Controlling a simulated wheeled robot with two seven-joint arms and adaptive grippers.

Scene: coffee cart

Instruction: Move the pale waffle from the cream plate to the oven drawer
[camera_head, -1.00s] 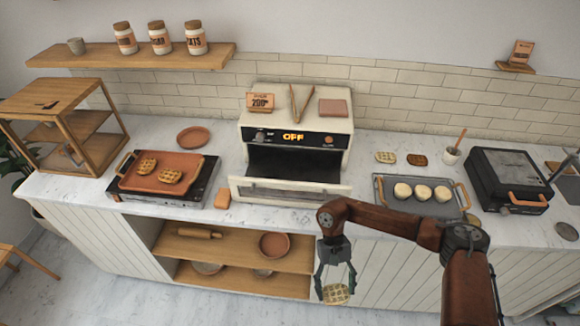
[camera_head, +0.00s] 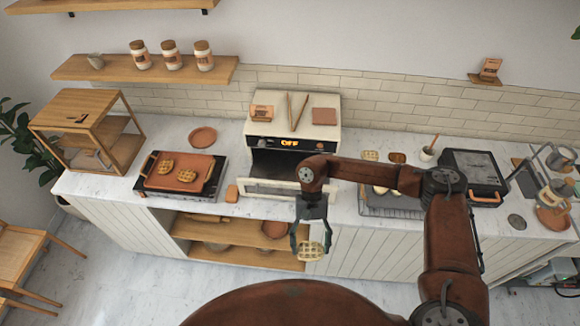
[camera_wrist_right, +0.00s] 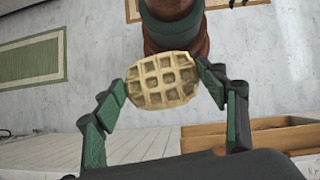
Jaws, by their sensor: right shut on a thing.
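My right gripper (camera_head: 310,237) is shut on the pale waffle (camera_head: 312,251) and holds it in the air, in front of the counter and below its top in the picture. In the right wrist view the waffle (camera_wrist_right: 163,80) sits between the two fingertips (camera_wrist_right: 163,83), clear of any surface. The cream oven (camera_head: 290,133) stands at the back of the counter. Its front panel, the oven drawer (camera_head: 265,186), stands out, partly hidden by my right arm. I cannot clearly make out the cream plate. My left gripper is not in view.
A griddle (camera_head: 200,188) with two waffles stands left of the oven. A tray (camera_head: 372,210) is partly behind my arm. A black press (camera_head: 475,170) is on the right. An open wooden shelf (camera_head: 200,230) is below the counter. Bare counter lies around the small terracotta plate (camera_head: 203,137).

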